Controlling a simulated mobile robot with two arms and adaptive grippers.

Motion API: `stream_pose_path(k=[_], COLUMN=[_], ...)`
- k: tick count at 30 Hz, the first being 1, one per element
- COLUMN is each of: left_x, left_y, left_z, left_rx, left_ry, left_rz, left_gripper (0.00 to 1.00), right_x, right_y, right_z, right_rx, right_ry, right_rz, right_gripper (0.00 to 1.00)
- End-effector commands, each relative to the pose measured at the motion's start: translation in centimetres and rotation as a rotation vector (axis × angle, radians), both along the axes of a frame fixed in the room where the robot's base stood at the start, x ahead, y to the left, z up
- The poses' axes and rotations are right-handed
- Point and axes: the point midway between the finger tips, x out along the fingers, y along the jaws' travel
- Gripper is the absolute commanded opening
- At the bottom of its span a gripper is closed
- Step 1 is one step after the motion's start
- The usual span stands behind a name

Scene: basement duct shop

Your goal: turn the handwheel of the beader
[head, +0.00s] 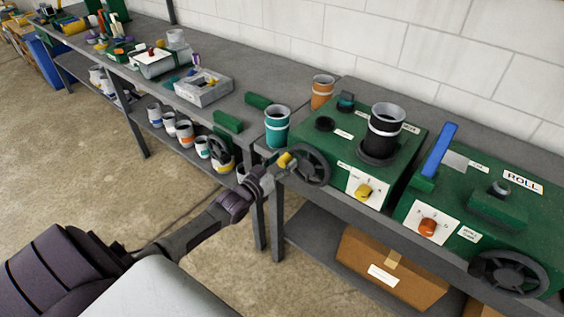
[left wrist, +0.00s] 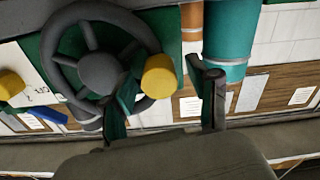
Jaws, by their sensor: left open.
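The left green machine (head: 345,140) has a dark spoked handwheel (head: 312,167) on its left front side, with a yellow crank knob (head: 286,160) at the rim. I cannot read a label that names it the beader. My left gripper (head: 272,172) is at that knob. In the left wrist view the handwheel (left wrist: 98,72) fills the upper left, and the yellow knob (left wrist: 158,77) shows between the two spread fingers of my left gripper (left wrist: 167,90). The fingers look apart from the knob. My right gripper is not in view.
A teal can (head: 277,128) stands just behind the handwheel. A black can (head: 382,132) sits on the left machine. A second green machine marked ROLL (head: 470,215) has its own handwheel (head: 508,273). A cardboard box (head: 390,270) is on the shelf below. The floor at left is clear.

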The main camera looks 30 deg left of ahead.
Motion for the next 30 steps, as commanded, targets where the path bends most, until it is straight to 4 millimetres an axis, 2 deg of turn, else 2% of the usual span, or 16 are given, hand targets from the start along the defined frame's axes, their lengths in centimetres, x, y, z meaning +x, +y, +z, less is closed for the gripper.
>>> stream_pose_path(k=[1,11,23,30], left_x=[0.0,0.0,0.0,0.0], left_y=[0.0,0.0,0.0,0.0], left_z=[0.0,0.0,0.2,1.0], left_rx=[0.000,0.000,0.017,0.121], left_ry=[0.000,0.000,-0.001,-0.010], left_rz=[0.000,0.000,0.000,0.000], left_gripper=[0.57,0.02,0.00,0.00], right_x=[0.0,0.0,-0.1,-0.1], right_y=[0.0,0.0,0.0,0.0], right_z=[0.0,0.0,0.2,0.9], right_rx=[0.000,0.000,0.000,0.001], right_ry=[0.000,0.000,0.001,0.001], right_rz=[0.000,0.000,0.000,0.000], right_gripper=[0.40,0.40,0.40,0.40])
